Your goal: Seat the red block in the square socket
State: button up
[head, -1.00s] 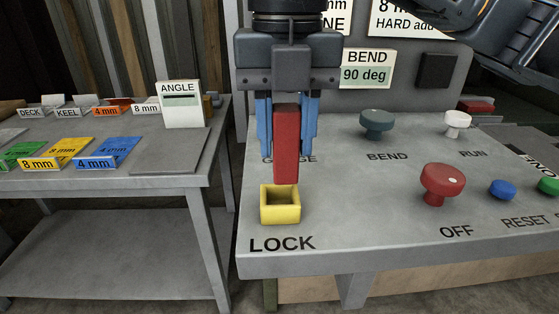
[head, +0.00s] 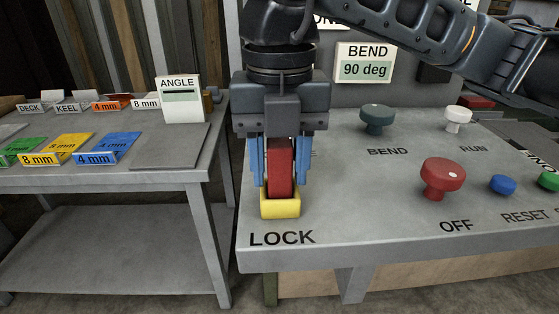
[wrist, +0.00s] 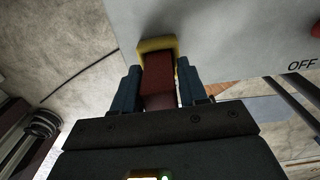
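The red block (head: 281,168) stands upright between the blue fingers of my gripper (head: 280,185). Its lower end is down inside the yellow square socket (head: 281,209), above the LOCK label on the grey console. The fingers are shut on the block, one on each side, with their tips near the socket's rim. In the wrist view the red block (wrist: 158,75) reaches from between the fingers to the yellow socket (wrist: 157,45). How deep the block sits inside the socket is hidden by the socket's front wall.
On the console (head: 340,235), a dark BEND knob (head: 377,118), a red OFF knob (head: 442,178), a white RUN knob (head: 458,118) and a blue RESET button (head: 502,184) stand to the right. A side table (head: 150,180) with coloured cards is at left.

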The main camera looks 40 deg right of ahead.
jog(key=o, duration=0.3)
notch_tip(320, 180, up, 12)
jog(key=shift+r, duration=0.2)
dwell(0.5)
dwell(0.4)
